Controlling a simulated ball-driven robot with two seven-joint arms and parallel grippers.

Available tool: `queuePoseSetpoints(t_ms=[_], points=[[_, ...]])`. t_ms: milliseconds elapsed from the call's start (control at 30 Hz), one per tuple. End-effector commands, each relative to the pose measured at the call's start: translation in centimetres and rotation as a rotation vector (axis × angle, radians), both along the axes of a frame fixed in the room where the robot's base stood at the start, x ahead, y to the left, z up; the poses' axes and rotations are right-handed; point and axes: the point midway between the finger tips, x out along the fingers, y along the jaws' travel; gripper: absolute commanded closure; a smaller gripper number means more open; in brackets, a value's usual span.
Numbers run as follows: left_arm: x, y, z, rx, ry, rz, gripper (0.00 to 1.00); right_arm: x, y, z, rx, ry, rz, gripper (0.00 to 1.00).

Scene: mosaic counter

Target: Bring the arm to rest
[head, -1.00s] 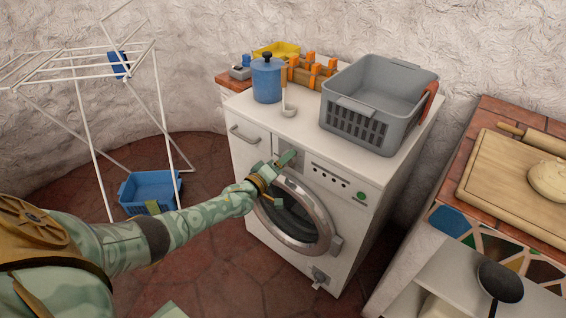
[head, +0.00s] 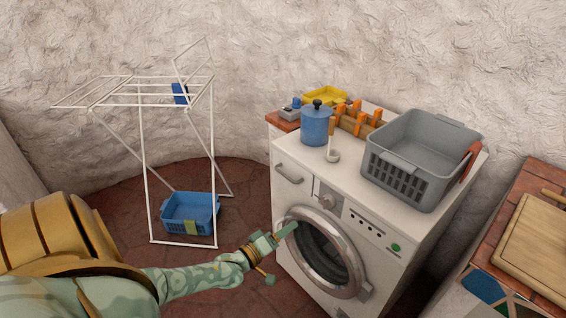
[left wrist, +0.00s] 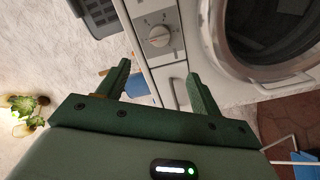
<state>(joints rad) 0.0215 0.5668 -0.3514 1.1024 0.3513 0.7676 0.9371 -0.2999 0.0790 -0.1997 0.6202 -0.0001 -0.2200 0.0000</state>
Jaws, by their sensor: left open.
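My left gripper (head: 279,254) is in front of the white washing machine (head: 283,205), by the left edge of its round door (head: 323,254). Its two green fingers are apart, and nothing shows between them. In the left wrist view the open gripper (left wrist: 158,70) faces the machine's front, with the dial (left wrist: 158,36) beyond its fingertips. The left arm is stretched out from the lower left of the head view. My right gripper is in neither view.
A white drying rack (head: 144,180) and a blue basket (head: 190,212) stand left. A tiled counter (head: 500,235) is at right. Floor between rack and machine looks clear.

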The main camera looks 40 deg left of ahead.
Motion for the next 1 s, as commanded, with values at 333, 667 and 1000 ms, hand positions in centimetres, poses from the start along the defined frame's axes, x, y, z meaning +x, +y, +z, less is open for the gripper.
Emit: queuePoseSetpoints(t_ms=[333,667,1000], points=[[-0.1,0.0,0.0,0.000,0.000,0.000,0.35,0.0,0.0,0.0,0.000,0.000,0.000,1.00],[-0.1,-0.2,-1.0,0.140,0.040,-0.013,0.35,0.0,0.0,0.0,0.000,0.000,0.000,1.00],[-16.3,-1.0,-22.1,1.113,0.749,-0.409,0.35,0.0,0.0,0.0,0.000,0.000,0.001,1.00]])
